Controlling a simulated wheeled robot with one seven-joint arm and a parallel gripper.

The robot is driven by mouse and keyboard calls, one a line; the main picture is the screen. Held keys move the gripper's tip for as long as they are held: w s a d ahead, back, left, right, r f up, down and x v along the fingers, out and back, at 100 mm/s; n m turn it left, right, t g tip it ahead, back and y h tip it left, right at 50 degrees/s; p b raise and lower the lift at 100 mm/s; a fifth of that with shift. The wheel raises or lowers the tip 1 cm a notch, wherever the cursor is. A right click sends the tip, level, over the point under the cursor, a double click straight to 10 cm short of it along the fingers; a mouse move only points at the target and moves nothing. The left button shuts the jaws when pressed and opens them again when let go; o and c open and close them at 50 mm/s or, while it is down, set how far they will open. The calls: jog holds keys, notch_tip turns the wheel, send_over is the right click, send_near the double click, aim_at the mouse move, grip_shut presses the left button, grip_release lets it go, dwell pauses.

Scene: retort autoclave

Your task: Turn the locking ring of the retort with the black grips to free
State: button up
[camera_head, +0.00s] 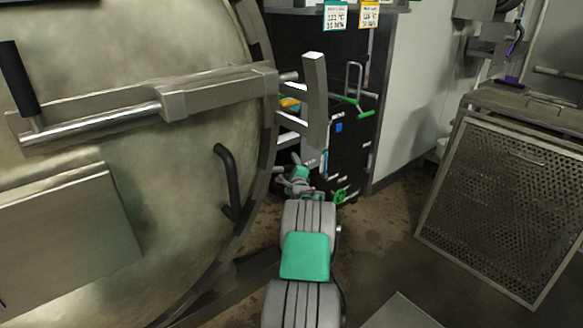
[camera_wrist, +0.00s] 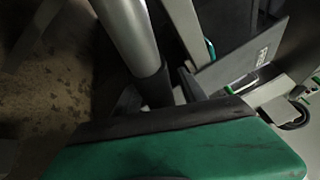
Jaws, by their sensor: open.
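The retort door (camera_head: 170,190) is a large round metal disc filling the left of the head view. A metal bar (camera_head: 215,95) crosses it, with an upright black grip (camera_head: 18,80) at its left end. A curved black handle (camera_head: 232,185) sits on the door's lower right. The dark locking ring (camera_head: 262,195) runs along the door's right edge. My gripper (camera_head: 298,178) is open, to the right of the door edge and apart from the curved handle. In the wrist view, a grey cylinder with a dark lower section (camera_wrist: 148,85) stands close beyond my green gripper body; I cannot tell which part it is.
A pale upright metal bracket (camera_head: 315,100) juts out just above my gripper. A black cabinet (camera_head: 350,150) with green handles and hanging tags stands behind. A perforated metal crate (camera_head: 500,200) is at the right. Stained floor (camera_head: 385,235) between is clear.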

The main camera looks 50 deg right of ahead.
grip_shut()
dwell(0.4)
dwell(0.9)
